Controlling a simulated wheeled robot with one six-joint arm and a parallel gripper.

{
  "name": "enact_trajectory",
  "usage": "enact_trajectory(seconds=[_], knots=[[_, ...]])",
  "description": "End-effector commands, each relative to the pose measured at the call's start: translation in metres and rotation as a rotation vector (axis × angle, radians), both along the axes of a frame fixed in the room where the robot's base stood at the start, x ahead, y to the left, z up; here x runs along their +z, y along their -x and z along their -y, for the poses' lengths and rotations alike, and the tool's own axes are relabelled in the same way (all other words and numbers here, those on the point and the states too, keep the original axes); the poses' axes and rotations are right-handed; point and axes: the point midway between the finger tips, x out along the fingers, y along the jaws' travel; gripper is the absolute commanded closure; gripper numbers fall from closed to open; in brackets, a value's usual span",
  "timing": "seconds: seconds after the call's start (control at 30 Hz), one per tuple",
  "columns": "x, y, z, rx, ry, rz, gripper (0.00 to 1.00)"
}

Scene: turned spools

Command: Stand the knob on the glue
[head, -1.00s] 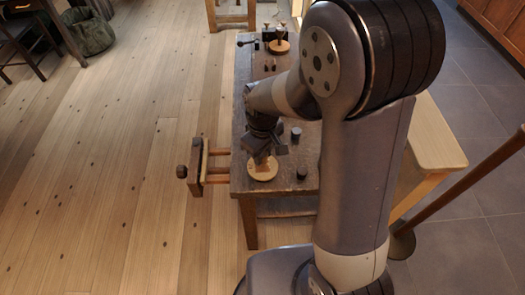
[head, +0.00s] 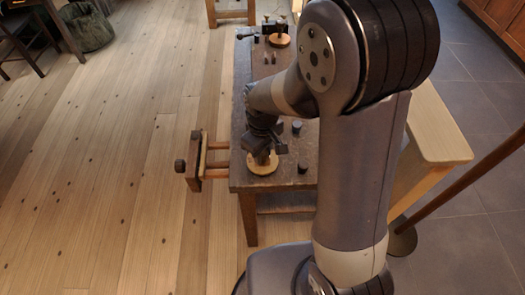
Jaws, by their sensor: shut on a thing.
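My gripper (head: 262,150) points down over the near left corner of the dark workbench. It is shut on a small wooden piece, which I take to be the knob (head: 262,158); my fingers hide most of it. Right under it lies a round pale wooden disc (head: 263,170) on the bench top. The knob's lower end is at or just above the disc's middle; I cannot tell whether they touch. No glue can be made out; the middle of the disc is hidden by the gripper and knob.
Dark short cylinders stand right of the gripper (head: 296,126) and nearer the front (head: 302,168). Small pegs (head: 270,58) and another wooden disc with a post (head: 279,40) are at the bench's far end. A wooden vise (head: 193,165) juts from the left edge.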

Motion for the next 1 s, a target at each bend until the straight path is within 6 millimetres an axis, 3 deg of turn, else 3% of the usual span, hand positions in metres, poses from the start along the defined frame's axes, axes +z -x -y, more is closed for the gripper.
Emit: enact_trajectory(seconds=[0.2, 0.23, 0.5, 0.67, 0.9, 1.0], knots=[[-0.0006, -0.0001, 0.0001, 0.000, 0.000, 0.000, 0.94], [-0.0006, -0.0001, 0.0001, 0.000, 0.000, 0.000, 0.72], [-0.0006, -0.0001, 0.0001, 0.000, 0.000, 0.000, 0.50], [-0.0006, -0.0001, 0.0001, 0.000, 0.000, 0.000, 0.48], [-0.0006, -0.0001, 0.0001, 0.000, 0.000, 0.000, 0.30], [-0.0006, -0.0001, 0.0001, 0.000, 0.000, 0.000, 0.30]])
